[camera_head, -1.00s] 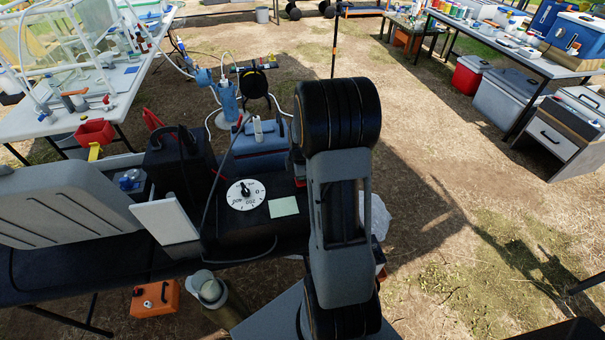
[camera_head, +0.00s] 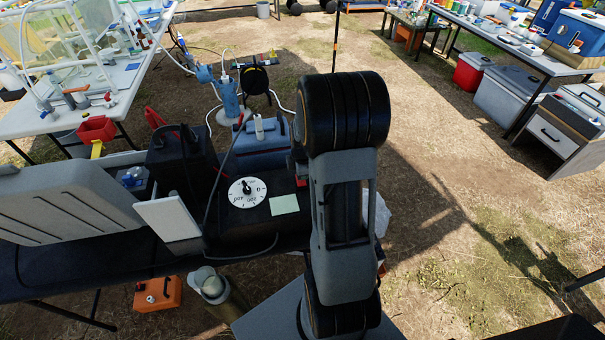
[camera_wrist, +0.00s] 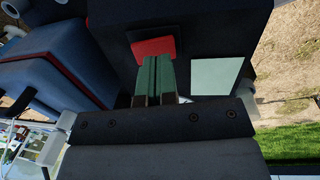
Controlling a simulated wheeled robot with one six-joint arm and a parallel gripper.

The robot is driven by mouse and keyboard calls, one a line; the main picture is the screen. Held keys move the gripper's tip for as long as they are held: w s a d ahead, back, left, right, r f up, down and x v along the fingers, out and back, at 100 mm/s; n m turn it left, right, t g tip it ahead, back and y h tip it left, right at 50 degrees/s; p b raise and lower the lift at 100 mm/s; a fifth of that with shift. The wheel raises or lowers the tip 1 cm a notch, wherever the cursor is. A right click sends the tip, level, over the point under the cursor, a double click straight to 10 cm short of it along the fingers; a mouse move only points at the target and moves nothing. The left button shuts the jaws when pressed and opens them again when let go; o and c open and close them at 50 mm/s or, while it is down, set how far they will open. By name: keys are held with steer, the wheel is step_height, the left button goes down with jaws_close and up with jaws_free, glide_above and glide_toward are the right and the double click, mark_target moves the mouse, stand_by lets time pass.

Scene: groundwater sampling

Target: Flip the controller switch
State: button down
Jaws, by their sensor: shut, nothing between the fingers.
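The controller is a black box (camera_head: 235,226) with a round white dial (camera_head: 247,192) and a pale green note (camera_head: 284,204) on top. In the wrist view, a red rocker switch (camera_wrist: 153,47) sits in a black surround on the dark box, to the left of the pale note (camera_wrist: 215,77). My gripper (camera_wrist: 155,63) is shut and empty, its green fingers together. The fingertips overlap the lower edge of the red switch; I cannot tell whether they touch it. In the head view, my arm hides the gripper.
A blue case (camera_head: 262,146) stands directly behind the controller, and it also shows at left in the wrist view (camera_wrist: 55,80). A black battery-like box (camera_head: 182,165) and an upright white panel (camera_head: 168,220) stand left. Cables loop around the controller. Open ground lies right.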

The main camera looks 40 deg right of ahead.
step_height(320, 180, up, 12)
steer(key=s, duration=0.2)
steer(key=shift+a, duration=0.45)
steer(key=shift+f, duration=0.1)
steer(key=s+a+r+m+t, duration=0.1)
steer(key=s+a+r+m, duration=0.1)
steer(key=s+a+m, duration=0.2)
steer(key=s+a+r+m+t, duration=0.1)
steer(key=s+a+r+m, duration=0.2)
steer(key=a+m, duration=0.6)
steer(key=shift+s+a+r+t+y, duration=0.15)
steer(key=shift+s+a+t+y, duration=0.2)
steer(key=shift+s+a, duration=1.3)
steer(key=shift+w+a, duration=0.35)
